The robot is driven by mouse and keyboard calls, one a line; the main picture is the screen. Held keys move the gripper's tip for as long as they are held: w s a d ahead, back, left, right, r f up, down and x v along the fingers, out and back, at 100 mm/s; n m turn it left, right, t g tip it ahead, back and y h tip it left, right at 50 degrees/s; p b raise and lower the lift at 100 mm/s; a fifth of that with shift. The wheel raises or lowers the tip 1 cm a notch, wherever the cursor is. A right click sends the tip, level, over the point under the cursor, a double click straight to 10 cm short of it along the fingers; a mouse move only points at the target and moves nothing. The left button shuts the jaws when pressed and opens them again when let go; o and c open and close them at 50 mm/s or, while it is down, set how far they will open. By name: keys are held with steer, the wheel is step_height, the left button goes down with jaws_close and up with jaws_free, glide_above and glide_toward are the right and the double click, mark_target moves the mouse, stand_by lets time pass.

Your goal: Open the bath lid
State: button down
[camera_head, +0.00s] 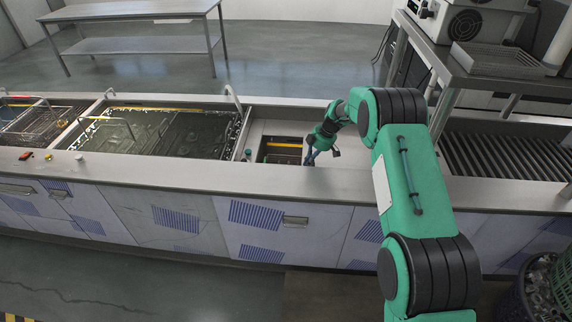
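A long steel counter (200,176) holds the baths. A small rectangular bath (283,146) near the middle shows a dark opening with a yellow strip across it. Flat steel (280,127) lies behind this opening; I cannot tell whether it is the bath lid. My green arm reaches in from the right. My gripper (310,159) points down at the right end of the small opening. It is small and partly hidden by the wrist, so finger spacing and any contact with a lid are unclear.
A large liquid-filled tank (165,132) and a wire basket (38,122) are on the left. A ribbed rack (510,155) and a raised shelf (490,72) with equipment stand right. A steel table (130,12) stands behind. The counter's front strip is mostly clear.

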steer(key=d+b, duration=0.1)
steer(key=d, duration=1.1)
steer(key=shift+d, duration=0.2)
steer(key=shift+a, duration=0.15)
steer(key=shift+a+r, duration=0.1)
steer(key=shift+a, duration=0.5)
steer(key=shift+a+r, duration=0.75)
steer(key=shift+a, duration=0.35)
steer(key=p+v, duration=0.1)
steer(key=v, duration=0.8)
steer(key=shift+p, duration=0.3)
